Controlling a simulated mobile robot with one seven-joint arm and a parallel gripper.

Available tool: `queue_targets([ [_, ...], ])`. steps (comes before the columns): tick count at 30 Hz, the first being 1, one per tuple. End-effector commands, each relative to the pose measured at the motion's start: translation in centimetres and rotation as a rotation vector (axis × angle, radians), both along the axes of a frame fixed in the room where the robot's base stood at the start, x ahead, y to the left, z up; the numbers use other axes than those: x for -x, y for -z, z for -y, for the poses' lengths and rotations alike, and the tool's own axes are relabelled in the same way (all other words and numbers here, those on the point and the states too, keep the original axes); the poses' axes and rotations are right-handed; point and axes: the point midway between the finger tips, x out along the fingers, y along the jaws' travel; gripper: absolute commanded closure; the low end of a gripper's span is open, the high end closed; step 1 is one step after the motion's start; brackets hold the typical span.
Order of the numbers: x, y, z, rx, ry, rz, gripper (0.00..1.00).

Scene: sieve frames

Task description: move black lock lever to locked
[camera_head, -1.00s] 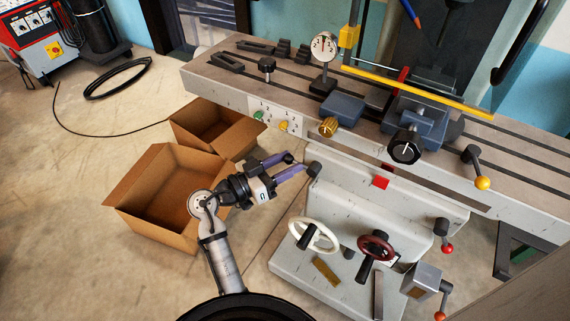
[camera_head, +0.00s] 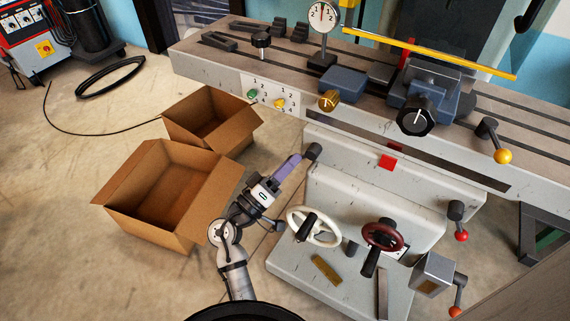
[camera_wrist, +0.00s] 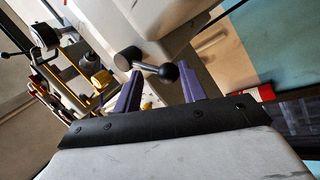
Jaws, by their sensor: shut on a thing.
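The black lock lever (camera_head: 313,151) sits at the left end of the machine's light grey body, and its dark round hub shows in the head view. In the wrist view the lever (camera_wrist: 149,67) runs from its hub to a black ball end between my purple fingers. My gripper (camera_head: 294,161) reaches it from the lower left. In the wrist view my gripper (camera_wrist: 161,72) has one finger on each side of the ball end and is shut on the lever. The lever's arm and ball are hidden behind the fingers in the head view.
A white handwheel (camera_head: 313,227) and a dark red handwheel (camera_head: 384,237) stand to the right of my arm. Two open cardboard boxes (camera_head: 122,184) (camera_head: 247,127) lie to the left. The slotted machine table (camera_head: 215,62) extends above.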

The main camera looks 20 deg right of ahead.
Motion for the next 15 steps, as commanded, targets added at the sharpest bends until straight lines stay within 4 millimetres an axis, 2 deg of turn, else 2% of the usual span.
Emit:
queue_targets([
  [15, 0.79, 0.38, 0.86, 0.099, 0.008, -0.122, 1.0],
])
